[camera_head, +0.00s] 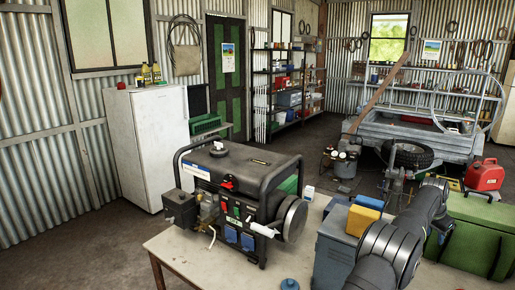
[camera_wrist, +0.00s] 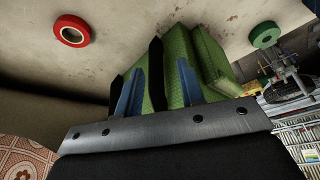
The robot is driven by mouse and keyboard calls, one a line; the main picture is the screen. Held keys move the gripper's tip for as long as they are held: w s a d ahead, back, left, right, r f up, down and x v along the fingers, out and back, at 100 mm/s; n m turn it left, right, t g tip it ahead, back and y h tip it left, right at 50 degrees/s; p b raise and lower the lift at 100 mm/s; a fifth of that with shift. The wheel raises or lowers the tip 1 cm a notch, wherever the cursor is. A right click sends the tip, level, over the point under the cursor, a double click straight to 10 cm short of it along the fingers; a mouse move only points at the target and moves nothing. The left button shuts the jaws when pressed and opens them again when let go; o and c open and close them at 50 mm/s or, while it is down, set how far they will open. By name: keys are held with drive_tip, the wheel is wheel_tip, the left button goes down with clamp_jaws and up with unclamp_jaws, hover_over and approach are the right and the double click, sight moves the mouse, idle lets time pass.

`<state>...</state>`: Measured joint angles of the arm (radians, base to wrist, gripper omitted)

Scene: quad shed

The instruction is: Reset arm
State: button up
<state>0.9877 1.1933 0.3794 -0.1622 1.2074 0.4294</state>
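My gripper (camera_wrist: 157,72) shows in the wrist view as two blue fingers standing apart above a grey metal bar. Green ribbed surfaces with dark strips show behind and between the fingers; I see no thing clearly clamped. In the head view my dark grey arm rises from the bottom right over the table's right side. My gripper cannot be made out clearly there.
A generator (camera_head: 240,185) stands on the table (camera_head: 195,258). A blue-grey box (camera_head: 338,243), a yellow block (camera_head: 362,220) and a green case (camera_head: 475,240) are near my arm. The wrist view shows red (camera_wrist: 58,25) and green (camera_wrist: 253,38) rolls.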

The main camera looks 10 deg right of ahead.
drive_tip(key=s+d+f, duration=0.3)
drive_tip(key=s+d, duration=0.1)
drive_tip(key=s, duration=0.1)
drive_tip(key=f, duration=0.9)
drive_tip(key=shift+s+d, duration=0.15)
drive_tip(key=shift+s, duration=0.15)
drive_tip(key=shift+r, duration=0.35)
drive_tip(key=shift+f, duration=0.45)
drive_tip(key=shift+d+r, duration=0.15)
drive_tip(key=shift+r, duration=0.15)
wheel_tip(320, 180, up, 8)
drive_tip(key=w+a+r, duration=0.4)
drive_tip(key=w+a, duration=0.2)
drive_tip(key=w, duration=0.1)
drive_tip(key=shift+r, duration=0.15)
